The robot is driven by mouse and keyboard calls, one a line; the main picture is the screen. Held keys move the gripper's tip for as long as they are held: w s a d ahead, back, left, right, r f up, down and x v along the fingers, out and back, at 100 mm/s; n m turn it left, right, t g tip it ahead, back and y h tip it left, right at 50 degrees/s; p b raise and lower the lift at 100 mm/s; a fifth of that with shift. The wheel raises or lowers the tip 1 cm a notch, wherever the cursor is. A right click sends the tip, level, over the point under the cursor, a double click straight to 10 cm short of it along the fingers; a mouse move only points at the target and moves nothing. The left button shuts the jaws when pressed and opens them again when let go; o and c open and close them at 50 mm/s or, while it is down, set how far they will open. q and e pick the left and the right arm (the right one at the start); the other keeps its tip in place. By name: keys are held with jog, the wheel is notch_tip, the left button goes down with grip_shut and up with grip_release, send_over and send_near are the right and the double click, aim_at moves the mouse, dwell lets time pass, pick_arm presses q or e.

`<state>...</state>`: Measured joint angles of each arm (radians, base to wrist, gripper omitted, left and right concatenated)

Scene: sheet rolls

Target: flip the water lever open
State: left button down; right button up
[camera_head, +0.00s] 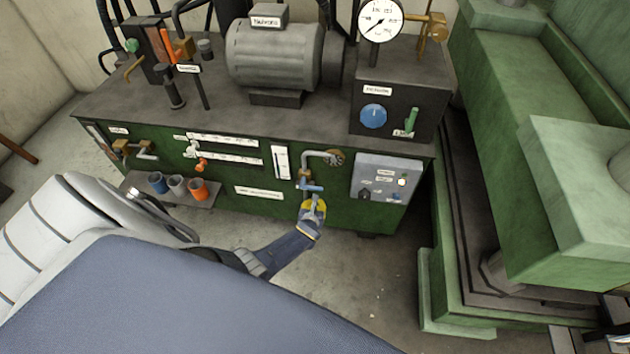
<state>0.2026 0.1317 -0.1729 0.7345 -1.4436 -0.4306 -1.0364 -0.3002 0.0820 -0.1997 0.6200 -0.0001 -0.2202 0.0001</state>
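A bent grey pipe with a brass tap (305,178) comes out of the front of the green cabinet. A small blue lever (312,188) sits on this tap, lying roughly sideways; it looks like the water lever. My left gripper (313,203), with yellow and grey parts, is just below the blue lever, at the end of a dark blue arm link. Its tips are very close to the lever or touching it; I cannot tell which. The fingers are too small to show whether they are open or shut. My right gripper is not in view.
The green cabinet (240,208) carries a grey motor (275,55) and a dark box with a blue knob (373,116) and green lever (411,118). A grey switch panel (386,180) is right of the tap. Several cups stand on a low shelf (212,205). A green machine (530,160) stands right.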

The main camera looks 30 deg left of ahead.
pick_arm(q)
jog(key=shift+w+a+r, duration=0.1)
jog(key=shift+w+r, duration=0.1)
jog(key=shift+r, duration=0.75)
jog(key=shift+w+a+r, duration=0.1)
jog(key=shift+w+r, duration=0.1)
jog(key=shift+r, duration=0.7)
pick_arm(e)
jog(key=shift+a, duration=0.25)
pick_arm(q)
jog(key=shift+r, duration=0.1)
jog(key=shift+w+d+r, duration=0.1)
jog(key=shift+d, duration=0.05)
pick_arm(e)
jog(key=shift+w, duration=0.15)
pick_arm(q)
jog(key=shift+r+n, duration=0.1)
jog(key=shift+n, duration=0.2)
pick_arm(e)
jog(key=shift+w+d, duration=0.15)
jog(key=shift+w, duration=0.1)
